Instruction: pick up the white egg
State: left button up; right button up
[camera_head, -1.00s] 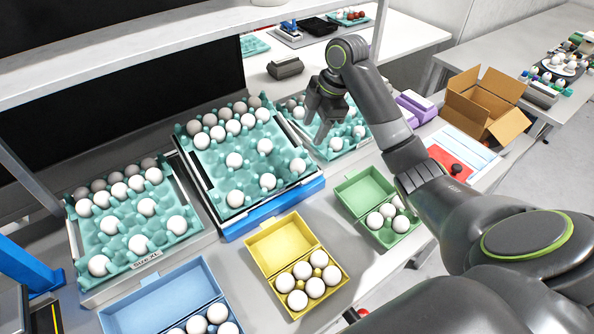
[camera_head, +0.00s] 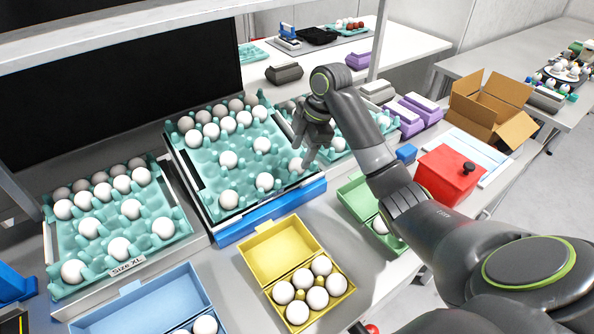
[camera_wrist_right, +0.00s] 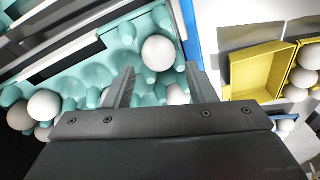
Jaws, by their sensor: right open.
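Several white eggs sit in the teal tray in the middle (camera_head: 205,170). My right gripper (camera_head: 304,165) is over this tray's right edge, pointing down, with its fingers beside a white egg (camera_head: 295,164). In the right wrist view the gripper (camera_wrist_right: 161,80) is open, fingers apart. One white egg (camera_wrist_right: 158,53) shows just beyond the gap between the fingertips. Another egg (camera_wrist_right: 178,95) shows low between the fingers, partly hidden by the right finger and gripper body. I cannot tell whether a finger touches an egg. My left gripper is not in view.
A yellow carton (camera_head: 268,241) and a blue carton (camera_head: 150,300) with eggs stand in front. A green carton (camera_head: 355,196) is partly hidden by my right arm. Another teal tray (camera_head: 60,240) stands left. A red box (camera_head: 446,176) and cardboard box (camera_head: 490,105) are right.

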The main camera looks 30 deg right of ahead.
aim_at(299, 160)
jog(key=x, duration=0.2)
jog(key=p+x, duration=0.1)
jog(key=x, duration=0.1)
jog(key=shift+w+d+f, duration=0.15)
jog(key=shift+f, duration=0.2)
jog(key=c, duration=0.4)
notch_tip(299, 160, up, 5)
jog(key=shift+w+f, duration=0.1)
notch_tip(299, 160, up, 4)
jog(key=p, duration=0.3)
jog(key=shift+f, duration=0.1)
jog(key=shift+r+p, duration=0.75)
jog(key=shift+p, duration=0.05)
